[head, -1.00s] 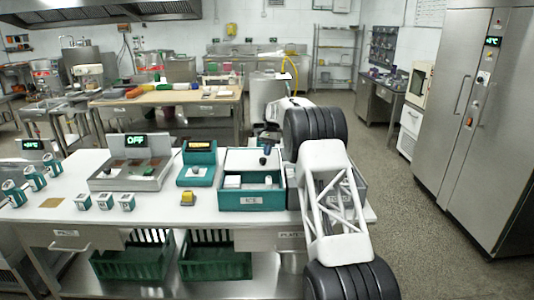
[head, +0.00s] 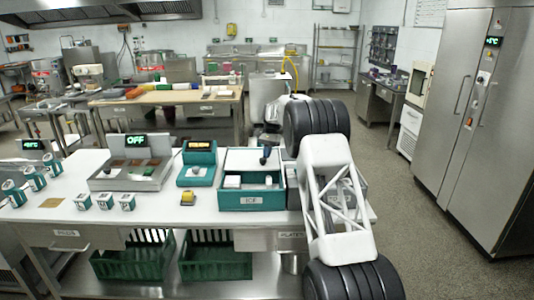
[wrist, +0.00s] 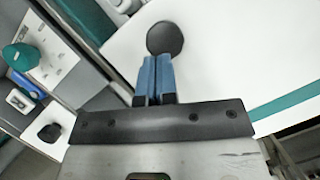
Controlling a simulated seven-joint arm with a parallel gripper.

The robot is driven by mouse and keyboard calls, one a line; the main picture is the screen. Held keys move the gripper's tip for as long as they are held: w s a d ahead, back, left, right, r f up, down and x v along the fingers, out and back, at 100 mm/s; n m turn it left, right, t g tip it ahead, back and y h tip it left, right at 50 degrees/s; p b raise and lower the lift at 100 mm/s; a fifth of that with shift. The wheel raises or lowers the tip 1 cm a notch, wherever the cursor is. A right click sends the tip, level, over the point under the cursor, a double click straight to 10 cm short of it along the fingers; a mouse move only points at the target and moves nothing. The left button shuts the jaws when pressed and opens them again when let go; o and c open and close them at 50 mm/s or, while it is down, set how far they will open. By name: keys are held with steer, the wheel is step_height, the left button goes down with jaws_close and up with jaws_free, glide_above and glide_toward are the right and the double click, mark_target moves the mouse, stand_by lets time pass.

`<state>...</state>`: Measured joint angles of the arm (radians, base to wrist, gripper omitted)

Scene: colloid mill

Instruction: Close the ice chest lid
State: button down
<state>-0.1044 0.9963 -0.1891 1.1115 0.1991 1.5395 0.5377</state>
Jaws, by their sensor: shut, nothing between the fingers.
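The teal ice chest (head: 235,202) stands on the white-topped counter with its label facing me. Its pale lid (head: 240,158) is raised at the back, so the inside shows, with a white block in it at the left. In the wrist view a white panel with a teal edge, which looks like the lid (wrist: 230,60), fills the right side. A dark round knob (wrist: 165,37) is on it, just beyond my fingertips. My gripper (wrist: 156,62) is shut and empty, its blue fingers together. In the head view my gripper (head: 265,155) is small, in front of the lid; contact is unclear.
A teal device with a lit display (head: 198,165) and a steel tray unit reading OFF (head: 130,175) stand left of the chest. A yellow item (head: 187,198) lies in front. My arm covers the counter's right end. Green crates (head: 215,262) sit on the shelf below.

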steer(key=s, duration=1.4)
steer(key=shift+s, duration=0.4)
steer(key=shift+f, duration=0.1)
steer(key=shift+w, duration=0.1)
steer(key=shift+w+d, duration=0.45)
steer(key=shift+w, duration=0.3)
steer(key=w+v, duration=0.1)
steer(key=v, duration=1)
steer(key=shift+w+d+f, duration=0.25)
steer(key=shift+w+d, duration=0.05)
steer(key=shift+d, duration=0.05)
steer(key=shift+w, duration=0.1)
steer(key=shift+w+a+f, duration=0.1)
steer(key=shift+w+f, duration=0.1)
steer(key=shift+w, duration=1.6)
